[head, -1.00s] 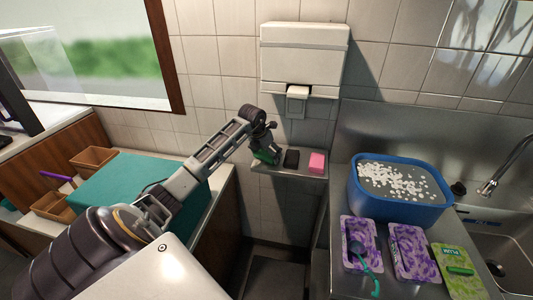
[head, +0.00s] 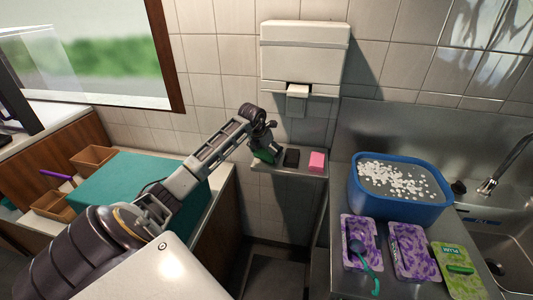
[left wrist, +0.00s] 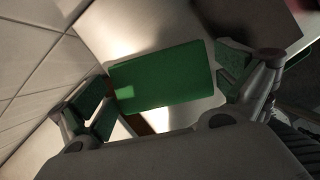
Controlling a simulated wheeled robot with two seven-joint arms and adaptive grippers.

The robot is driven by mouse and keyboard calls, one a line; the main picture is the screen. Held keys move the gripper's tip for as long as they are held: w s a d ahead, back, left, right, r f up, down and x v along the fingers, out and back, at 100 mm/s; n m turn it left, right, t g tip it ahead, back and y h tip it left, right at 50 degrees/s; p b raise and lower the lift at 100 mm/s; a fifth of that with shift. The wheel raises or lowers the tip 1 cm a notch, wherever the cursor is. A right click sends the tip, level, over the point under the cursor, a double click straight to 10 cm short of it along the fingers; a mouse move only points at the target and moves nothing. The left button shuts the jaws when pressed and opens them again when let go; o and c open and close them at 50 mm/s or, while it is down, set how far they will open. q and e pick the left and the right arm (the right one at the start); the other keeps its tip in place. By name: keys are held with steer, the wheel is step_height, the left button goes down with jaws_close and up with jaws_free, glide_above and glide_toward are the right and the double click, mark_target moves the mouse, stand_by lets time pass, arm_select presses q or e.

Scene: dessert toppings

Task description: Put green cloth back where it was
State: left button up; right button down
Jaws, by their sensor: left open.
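The green cloth (head: 263,157) lies at the left end of the small metal shelf (head: 293,170) on the tiled wall, partly hidden by my left gripper (head: 266,147) in the head view. In the left wrist view the cloth (left wrist: 165,78) is a flat green rectangle with a small pale green label near its left end. It lies flat on the shelf surface. My left gripper is open, with one finger off each end of the cloth. Both fingers look apart from it. My right gripper is not in view.
A black block (head: 292,157) and a pink sponge (head: 317,161) sit right of the cloth. A white dispenser (head: 304,55) hangs above the shelf. A blue basin (head: 398,206) and several patterned packs stand on the steel counter. A teal box (head: 130,180) lies left.

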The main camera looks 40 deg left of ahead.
arm_select(q)
steer(key=shift+s+r, duration=0.15)
steer(key=shift+r, duration=0.35)
steer(key=b+v, duration=0.1)
steer(key=v, duration=1)
steer(key=shift+b, duration=0.35)
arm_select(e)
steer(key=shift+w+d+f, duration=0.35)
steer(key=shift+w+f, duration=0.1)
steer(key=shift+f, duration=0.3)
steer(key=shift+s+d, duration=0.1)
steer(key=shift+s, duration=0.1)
arm_select(q)
steer(key=shift+s, duration=0.2)
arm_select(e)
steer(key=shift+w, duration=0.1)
